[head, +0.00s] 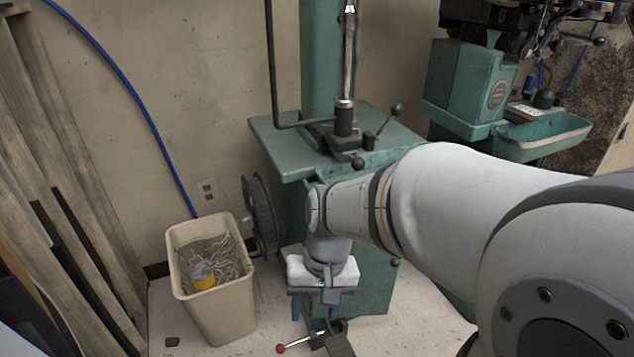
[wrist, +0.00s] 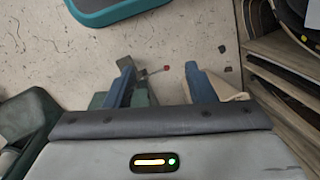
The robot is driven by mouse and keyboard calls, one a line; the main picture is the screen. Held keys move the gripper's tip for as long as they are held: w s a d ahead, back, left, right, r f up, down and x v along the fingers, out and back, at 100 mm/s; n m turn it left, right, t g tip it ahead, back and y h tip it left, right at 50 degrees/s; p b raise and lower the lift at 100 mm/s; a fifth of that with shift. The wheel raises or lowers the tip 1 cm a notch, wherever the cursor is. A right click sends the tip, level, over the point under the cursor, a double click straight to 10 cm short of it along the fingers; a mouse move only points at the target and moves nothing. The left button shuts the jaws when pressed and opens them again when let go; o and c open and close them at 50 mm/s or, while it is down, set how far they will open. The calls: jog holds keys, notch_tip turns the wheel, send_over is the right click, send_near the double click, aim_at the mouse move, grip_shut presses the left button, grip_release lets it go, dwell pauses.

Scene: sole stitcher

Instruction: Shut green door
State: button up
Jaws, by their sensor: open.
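The green sole stitcher (head: 365,285) stands in the middle of the head view, with a column, a flat table top and a green cabinet-like base. My arm crosses in front of it and hides much of the base. I cannot make out a separate door or its edge, nor whether it stands open. My gripper (head: 314,309) points down in front of the base, low over the floor. In the wrist view my gripper (wrist: 158,72) has its two blue fingers spread apart with nothing held between them. Whether a finger touches the base is unclear.
A beige bin (head: 222,310) with scraps and a yellow item stands left of the machine. A black wheel (head: 260,215) is on the machine's left side. A red-knobbed lever (head: 280,348) lies low near the gripper. Wooden boards (head: 75,200) lean at far left.

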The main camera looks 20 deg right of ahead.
jog(key=w+d+f+m+t+y+p, duration=0.1)
jog(key=w+d+f+m+t+y, duration=0.25)
jog(key=w+m+y, duration=0.45)
jog(key=w+d+f+m+t+y, duration=0.35)
jog(key=w+m+t, duration=0.2)
jog(key=m, duration=0.55)
jog(key=m+t+h, duration=1)
jog(key=m+h, duration=0.5)
jog(key=m, duration=0.3)
send_near(398, 266)
jog(key=w, duration=1)
jog(key=shift+d+b, duration=0.3)
jog(key=shift+d, duration=0.1)
jog(key=shift+c, duration=0.2)
